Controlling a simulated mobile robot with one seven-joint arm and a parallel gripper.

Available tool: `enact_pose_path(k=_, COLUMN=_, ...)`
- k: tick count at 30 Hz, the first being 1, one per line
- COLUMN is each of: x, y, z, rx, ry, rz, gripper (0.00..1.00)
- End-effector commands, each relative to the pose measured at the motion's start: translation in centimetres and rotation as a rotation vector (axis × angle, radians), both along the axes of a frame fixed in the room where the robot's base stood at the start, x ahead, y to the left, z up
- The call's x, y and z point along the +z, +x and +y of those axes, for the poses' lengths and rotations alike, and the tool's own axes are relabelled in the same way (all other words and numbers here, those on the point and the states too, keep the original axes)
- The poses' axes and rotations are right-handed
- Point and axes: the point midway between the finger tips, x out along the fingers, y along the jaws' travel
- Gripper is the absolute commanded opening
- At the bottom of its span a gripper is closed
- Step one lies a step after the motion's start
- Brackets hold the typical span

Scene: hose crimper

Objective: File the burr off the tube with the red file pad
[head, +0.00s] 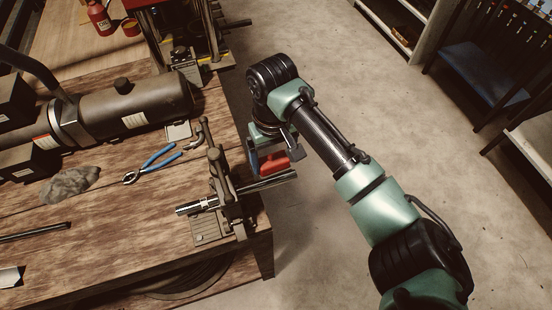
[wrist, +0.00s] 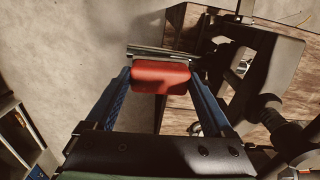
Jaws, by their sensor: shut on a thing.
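The red file pad (head: 275,164) is held in my gripper (head: 270,163), beyond the right edge of the workbench. In the wrist view the pad (wrist: 160,77) sits between the two blue fingers of my gripper (wrist: 160,82), which are shut on it. The metal tube (head: 268,182) is held in a clamp (head: 226,192) at the bench edge, and its end sticks out to the right over the floor. The tube (wrist: 158,52) also shows just past the pad in the wrist view. I cannot tell whether pad and tube touch. The burr is too small to make out.
Blue-handled pliers (head: 160,160), a grey rag (head: 70,184) and a large dark cylinder machine (head: 130,106) are on the wooden workbench (head: 110,220). A red bottle (head: 99,18) stands at the back left. The floor (head: 340,220) right of the bench is open.

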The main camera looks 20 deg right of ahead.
Motion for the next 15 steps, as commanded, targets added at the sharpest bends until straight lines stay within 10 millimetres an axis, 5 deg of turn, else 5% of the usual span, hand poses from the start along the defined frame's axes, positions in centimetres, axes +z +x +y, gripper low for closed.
enact_pose_path(k=7, x=2.7, y=0.5, z=0.4, rx=0.001, ry=0.001, rz=0.001, gripper=0.35)
enact_pose_path(k=15, x=3.3, y=0.7, z=0.4, rx=0.001, ry=0.0, rz=0.001, gripper=0.35)
